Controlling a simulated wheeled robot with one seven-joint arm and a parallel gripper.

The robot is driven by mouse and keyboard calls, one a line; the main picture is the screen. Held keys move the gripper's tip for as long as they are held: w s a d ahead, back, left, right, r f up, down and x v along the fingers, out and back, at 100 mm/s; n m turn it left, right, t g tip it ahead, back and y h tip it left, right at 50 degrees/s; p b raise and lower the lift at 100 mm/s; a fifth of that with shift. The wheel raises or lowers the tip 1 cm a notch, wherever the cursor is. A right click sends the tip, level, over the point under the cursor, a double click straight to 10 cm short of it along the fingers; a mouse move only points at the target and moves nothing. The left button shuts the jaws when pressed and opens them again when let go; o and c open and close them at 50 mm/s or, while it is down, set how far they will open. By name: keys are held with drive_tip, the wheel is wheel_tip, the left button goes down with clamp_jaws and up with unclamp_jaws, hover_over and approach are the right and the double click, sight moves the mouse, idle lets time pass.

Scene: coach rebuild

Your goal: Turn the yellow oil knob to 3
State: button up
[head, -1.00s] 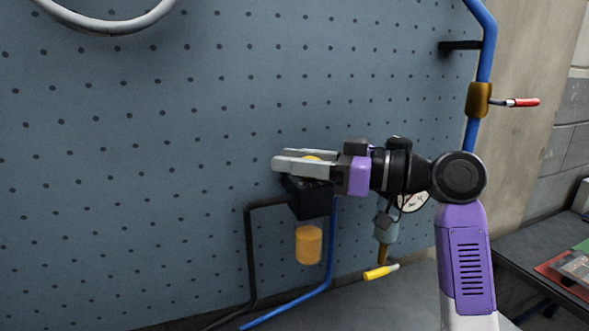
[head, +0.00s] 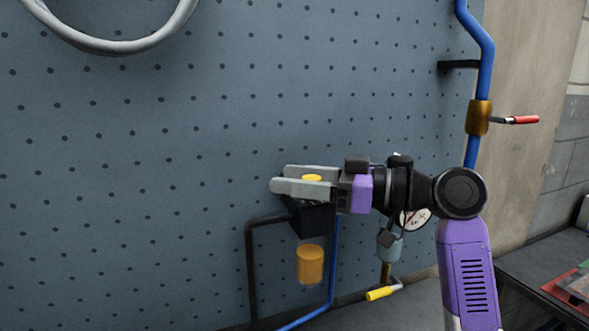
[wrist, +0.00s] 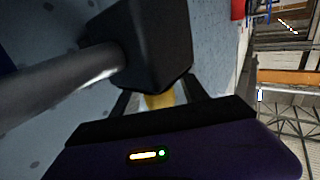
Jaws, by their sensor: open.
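The yellow oil knob (head: 312,178) sits on top of a black block (head: 313,218) on the pegboard. In the head view my gripper (head: 288,179) is open, with one finger on each side of the knob. I cannot tell whether the fingers touch it. The wrist view shows the black block (wrist: 158,42) close in front and part of the yellow knob (wrist: 159,101) between the fingers. No number or scale is readable on the knob.
An amber bowl (head: 310,264) hangs under the block. A black pipe (head: 250,275) and a blue pipe (head: 333,270) run close by. A gauge (head: 416,217) and a yellow-handled valve (head: 381,293) are behind and below my arm. A red-handled valve (head: 515,120) is at the upper right.

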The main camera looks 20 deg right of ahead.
drive_tip(key=shift+r, duration=0.1)
wheel_tip(320, 180, up, 20)
drive_tip(key=b, duration=0.1)
idle(0.5)
idle(0.4)
